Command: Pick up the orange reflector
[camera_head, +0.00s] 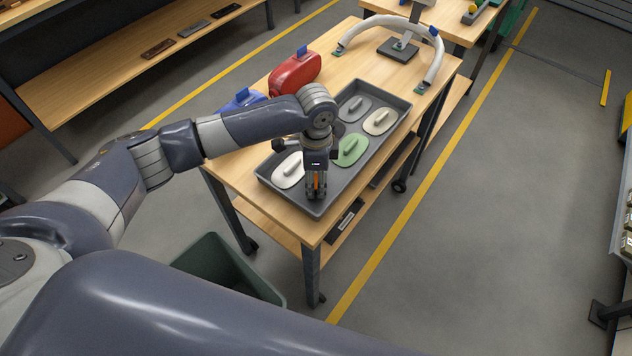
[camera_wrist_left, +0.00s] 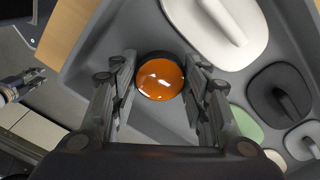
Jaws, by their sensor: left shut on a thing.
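The orange reflector, a shiny round dome with a dark rim, shows in the left wrist view (camera_wrist_left: 160,81) between the fingers. In the head view only an orange sliver (camera_head: 316,182) of it shows between them. My left gripper (camera_head: 316,192) is shut on it at the near end of the grey tray (camera_head: 284,197), pointing down; its fingers flank the reflector in the left wrist view (camera_wrist_left: 160,92). I cannot tell whether the reflector touches the tray floor. What looks like my right gripper (camera_wrist_left: 26,84) shows small at the left of that view; its jaw state is unclear.
The tray also holds several handled plates, among them a white one (camera_head: 288,171) and a green one (camera_head: 351,150). A red case (camera_head: 295,73) and a blue thing (camera_head: 241,100) stand beside the tray on the wooden table (camera_head: 262,225). A dark green bin (camera_head: 222,262) stands below.

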